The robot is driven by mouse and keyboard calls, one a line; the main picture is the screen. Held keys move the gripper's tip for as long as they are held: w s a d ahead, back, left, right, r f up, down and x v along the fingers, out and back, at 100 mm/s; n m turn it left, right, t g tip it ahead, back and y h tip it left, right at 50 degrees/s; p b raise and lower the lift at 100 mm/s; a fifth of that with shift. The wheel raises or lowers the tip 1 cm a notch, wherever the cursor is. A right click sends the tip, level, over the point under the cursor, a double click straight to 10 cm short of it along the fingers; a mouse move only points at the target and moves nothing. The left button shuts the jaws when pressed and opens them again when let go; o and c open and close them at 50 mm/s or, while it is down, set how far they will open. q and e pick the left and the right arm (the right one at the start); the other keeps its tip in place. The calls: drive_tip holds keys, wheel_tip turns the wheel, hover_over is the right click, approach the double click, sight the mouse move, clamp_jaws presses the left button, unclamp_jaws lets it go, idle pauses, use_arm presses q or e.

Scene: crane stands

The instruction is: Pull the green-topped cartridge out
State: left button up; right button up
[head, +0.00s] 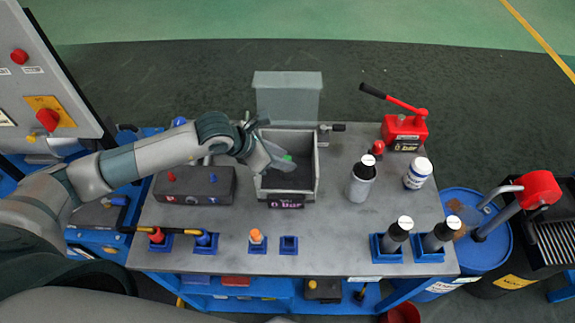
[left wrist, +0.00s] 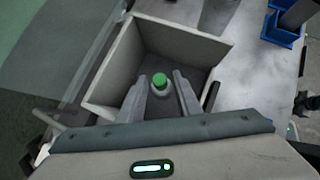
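The green-topped cartridge (left wrist: 160,82) stands inside an open grey box, which shows in the left wrist view (left wrist: 108,62). Its green cap faces the camera and its pale lower part is partly hidden. In the head view only a bit of its green top (head: 287,157) shows beside my gripper. My left gripper (left wrist: 161,76) reaches into the box, its two fingers open on either side of the cartridge with small gaps. It also shows over the box in the head view (head: 282,160). My right gripper is not in view.
The box walls (head: 303,160) stand close around the gripper. A dark block (head: 195,184) sits left of the box; a grey canister (head: 361,182) and red hand pump (head: 404,128) stand right. Blue holders (head: 289,245) line the front of the grey bench (head: 330,235).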

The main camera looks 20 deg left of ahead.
use_arm(q)
clamp_jaws()
drive_tip(key=shift+r, duration=0.25)
drive_tip(key=shift+r+p, duration=0.3)
drive_tip(key=shift+r, duration=0.2)
drive_tip(key=shift+r+p, duration=0.95)
drive_tip(key=shift+r, duration=1.1)
drive_tip(key=shift+r+p, duration=0.3)
drive_tip(key=shift+r, duration=0.4)
